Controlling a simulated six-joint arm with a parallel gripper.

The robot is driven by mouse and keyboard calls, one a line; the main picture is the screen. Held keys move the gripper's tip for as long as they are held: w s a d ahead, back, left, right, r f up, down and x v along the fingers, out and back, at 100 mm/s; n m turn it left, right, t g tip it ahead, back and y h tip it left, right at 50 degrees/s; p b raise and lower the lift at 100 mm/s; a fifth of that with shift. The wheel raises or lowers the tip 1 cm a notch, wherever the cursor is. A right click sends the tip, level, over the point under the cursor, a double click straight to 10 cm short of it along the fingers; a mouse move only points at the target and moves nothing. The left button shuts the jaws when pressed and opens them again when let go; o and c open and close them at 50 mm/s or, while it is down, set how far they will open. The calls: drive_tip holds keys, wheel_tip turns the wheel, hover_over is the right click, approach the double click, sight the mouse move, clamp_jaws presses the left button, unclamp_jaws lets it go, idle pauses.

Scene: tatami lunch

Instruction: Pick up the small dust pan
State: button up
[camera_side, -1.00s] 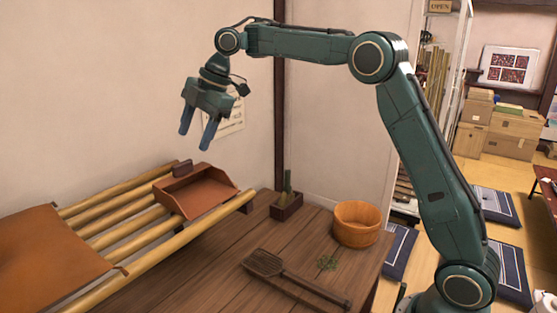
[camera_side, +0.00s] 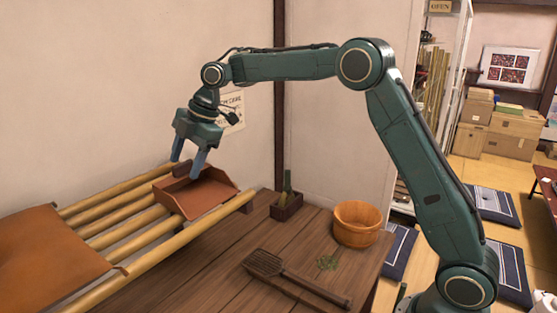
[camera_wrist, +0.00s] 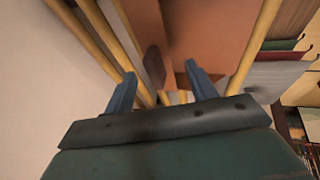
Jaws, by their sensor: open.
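The small dust pan (camera_side: 207,199) is reddish brown, with a shallow tray and a short dark handle at its back left. It lies on the bamboo rack in the side view. My gripper (camera_side: 186,170) is open and empty, pointing down over the back of the pan near its handle. The near fingertip overlaps the pan in the picture; I cannot tell if it touches. In the wrist view, the handle (camera_wrist: 155,66) shows beyond and between the spread fingers of my gripper (camera_wrist: 160,80), and the pan's tray (camera_wrist: 218,35) extends past them.
The bamboo rack (camera_side: 195,233) has raised poles with gaps, and a brown leather-like sheet (camera_side: 45,250) covers its left part. On the wooden table (camera_side: 215,270) are a slotted spatula (camera_side: 268,264), a wooden tub (camera_side: 357,224) and a small planter (camera_side: 286,207). The wall is close behind.

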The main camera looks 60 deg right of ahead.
sight(185, 166)
drive_tip(key=shift+x, duration=1.85)
drive_tip(key=c, duration=1.1)
drive_tip(key=shift+r, duration=0.15)
drive_tip(key=shift+r, duration=4.85)
